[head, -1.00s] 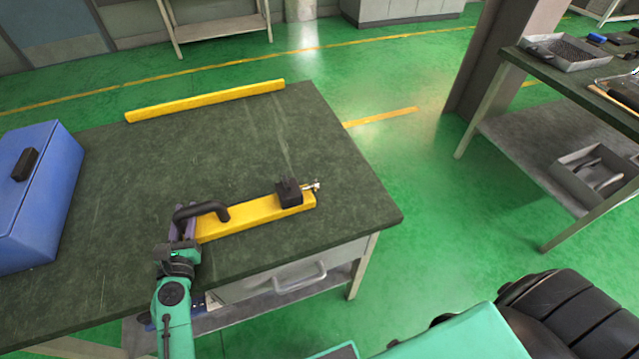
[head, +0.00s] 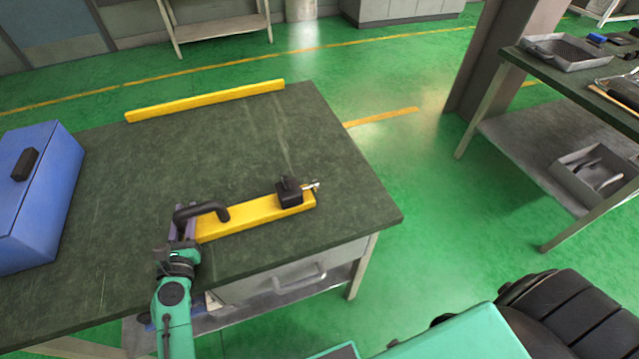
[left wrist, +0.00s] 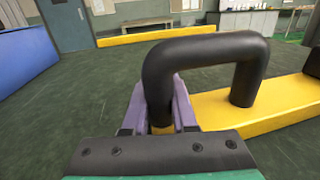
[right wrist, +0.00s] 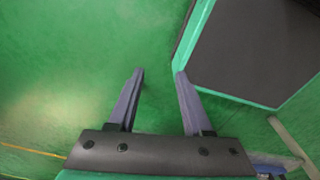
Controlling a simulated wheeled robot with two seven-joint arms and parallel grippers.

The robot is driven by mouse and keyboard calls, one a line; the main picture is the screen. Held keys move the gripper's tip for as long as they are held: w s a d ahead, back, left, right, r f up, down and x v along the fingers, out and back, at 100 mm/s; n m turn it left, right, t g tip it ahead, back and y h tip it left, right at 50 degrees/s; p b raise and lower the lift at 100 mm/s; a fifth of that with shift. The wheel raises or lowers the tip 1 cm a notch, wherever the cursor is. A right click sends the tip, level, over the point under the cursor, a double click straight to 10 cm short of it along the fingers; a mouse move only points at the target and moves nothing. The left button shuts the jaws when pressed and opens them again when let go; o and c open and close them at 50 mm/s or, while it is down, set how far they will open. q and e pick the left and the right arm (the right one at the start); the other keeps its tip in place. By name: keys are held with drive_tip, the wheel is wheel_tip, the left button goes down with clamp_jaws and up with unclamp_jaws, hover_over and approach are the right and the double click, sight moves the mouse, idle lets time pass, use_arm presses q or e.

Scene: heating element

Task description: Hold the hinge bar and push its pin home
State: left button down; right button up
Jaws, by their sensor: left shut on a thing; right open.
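The hinge bar is a yellow bar (head: 245,219) lying on the dark green tabletop near its front right corner. A black arched handle (head: 203,209) stands at its left end. A black block (head: 289,192) sits at its right end, with a small metallic pin (head: 311,186) sticking out to the right. My left gripper (head: 184,224) is shut on the handle's left leg; in the left wrist view its purple fingers (left wrist: 161,106) stand either side of that leg. How deep the pin sits is too small to tell. My right gripper (right wrist: 160,73) is open and empty above the green floor.
A blue box (head: 40,195) stands at the table's left. A yellow strip (head: 205,101) runs along the back edge of the table (head: 120,160). The middle of the tabletop is clear. A second bench (head: 590,95) with trays stands at the right, across open floor.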

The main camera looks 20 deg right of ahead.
drive_tip(key=c, duration=0.3)
drive_tip(key=shift+w+d+m, duration=0.15)
drive_tip(key=shift+d+m, duration=0.15)
drive_tip(key=shift+d, duration=0.05)
clamp_jaws()
drive_tip(key=w+d+r+m+t+y, duration=0.25)
drive_tip(key=w+d+r+m, duration=0.25)
drive_tip(key=w+r+m, duration=0.3)
drive_tip(key=w+d+r+m+t+y, duration=0.1)
drive_tip(key=w+d+r+m+t, duration=0.45)
drive_tip(key=w, duration=0.55)
drive_tip(key=w+r+m+t+y, duration=0.15)
drive_tip(key=w+r, duration=0.25)
drive_tip(key=r, duration=0.5)
drive_tip(key=w+r+t+y, duration=0.2)
drive_tip(key=w+r, duration=0.2)
drive_tip(key=r, duration=0.5)
drive_tip(key=w+r+m+t+y, duration=0.15)
drive_tip(key=w+r, duration=0.25)
drive_tip(key=r, duration=0.5)
drive_tip(key=a+r+n+y, duration=0.1)
drive_tip(key=a+n, duration=0.1)
drive_tip(key=a+r+n+g+y, duration=0.1)
drive_tip(key=a+n+y, duration=0.1)
drive_tip(key=s+a+r+n+y, duration=0.1)
drive_tip(key=a+n, duration=0.1)
drive_tip(key=shift+a+y, duration=0.15)
drive_tip(key=shift+y, duration=0.1)
